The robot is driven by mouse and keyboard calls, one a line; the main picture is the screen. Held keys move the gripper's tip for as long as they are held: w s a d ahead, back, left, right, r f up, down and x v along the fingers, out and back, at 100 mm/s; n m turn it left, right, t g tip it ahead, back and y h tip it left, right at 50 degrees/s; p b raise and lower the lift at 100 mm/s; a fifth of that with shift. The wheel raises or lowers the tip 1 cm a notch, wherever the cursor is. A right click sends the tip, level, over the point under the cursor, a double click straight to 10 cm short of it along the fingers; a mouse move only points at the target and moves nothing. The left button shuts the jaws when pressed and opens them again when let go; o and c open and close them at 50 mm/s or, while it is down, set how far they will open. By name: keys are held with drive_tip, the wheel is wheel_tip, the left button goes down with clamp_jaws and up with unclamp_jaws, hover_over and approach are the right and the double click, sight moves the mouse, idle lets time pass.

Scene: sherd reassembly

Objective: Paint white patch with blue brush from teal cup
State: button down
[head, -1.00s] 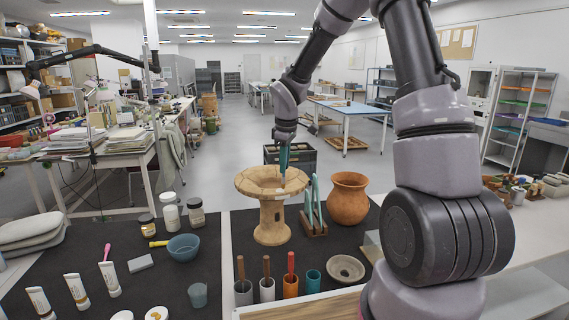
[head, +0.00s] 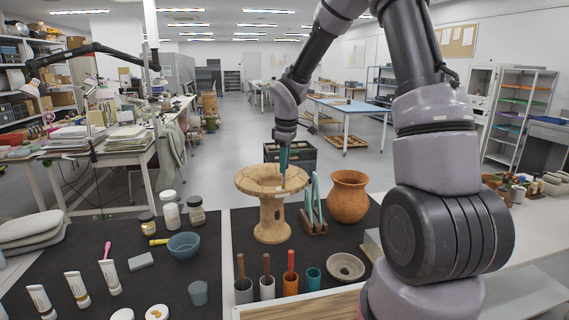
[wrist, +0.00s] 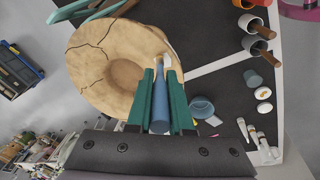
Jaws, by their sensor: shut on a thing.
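My gripper (head: 284,160) is shut on the blue brush (wrist: 160,98), which points down between its green fingers. It is over the tan, cracked dish on a pedestal (head: 271,222); the dish also shows in the wrist view (wrist: 92,80). The brush tip is at the dish's rim, at or just over the small white patch (wrist: 168,60). I cannot tell whether the tip touches the patch. The teal cup (head: 313,281) stands at the right end of the cup row, with no brush handle showing in it.
Brushes stand in a grey cup (head: 243,291), a white cup (head: 267,289) and an orange cup (head: 290,287). A teal-handled rack (head: 313,212) and a clay pot (head: 348,198) stand close right of the dish. A blue bowl (head: 183,246) and jars are to the left.

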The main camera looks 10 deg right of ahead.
idle(0.4)
drive_tip(key=shift+f, duration=0.1)
idle(1.0)
drive_tip(key=shift+a, duration=0.2)
drive_tip(key=shift+w+a, duration=0.15)
drive_tip(key=shift+a, duration=0.6)
drive_tip(key=shift+s+d, duration=0.35)
drive_tip(key=shift+d, duration=0.55)
drive_tip(key=shift+a, duration=0.15)
